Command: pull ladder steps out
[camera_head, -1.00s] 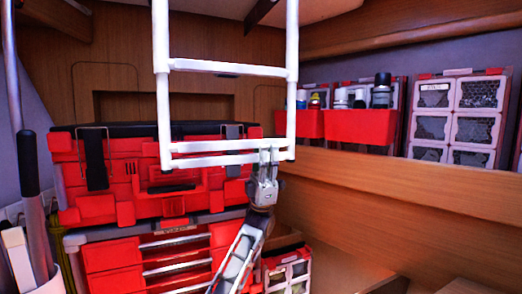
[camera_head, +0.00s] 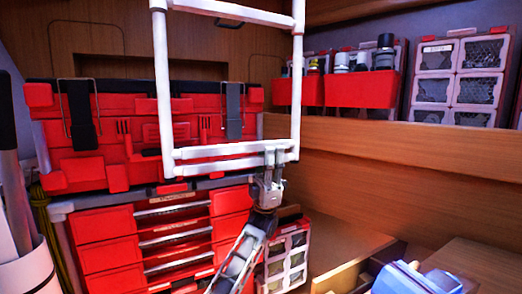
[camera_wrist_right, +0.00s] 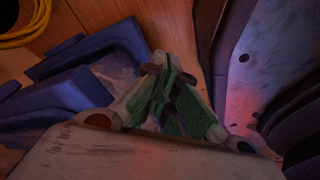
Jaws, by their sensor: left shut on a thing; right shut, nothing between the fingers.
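The white ladder (camera_head: 163,85) hangs in the middle of the head view, in front of a red tool chest. It has two side rails, a higher rung (camera_head: 230,12) near the top edge, and two close parallel bars at the bottom. My left gripper (camera_head: 272,162) is shut on the lowest bar (camera_head: 215,164), near its right end. Its arm comes up from below. My right gripper (camera_wrist_right: 168,75) shows only in its wrist view, shut and empty, with dark blue shapes beside it. The ladder's top is out of view.
The red tool chest (camera_head: 100,185) with drawers stands behind the ladder. Red bins (camera_head: 360,90) and a clear-fronted organiser (camera_head: 460,75) sit on the right shelf. A light blue object (camera_head: 415,278) lies at the lower right. A white bucket (camera_head: 35,270) stands at the lower left.

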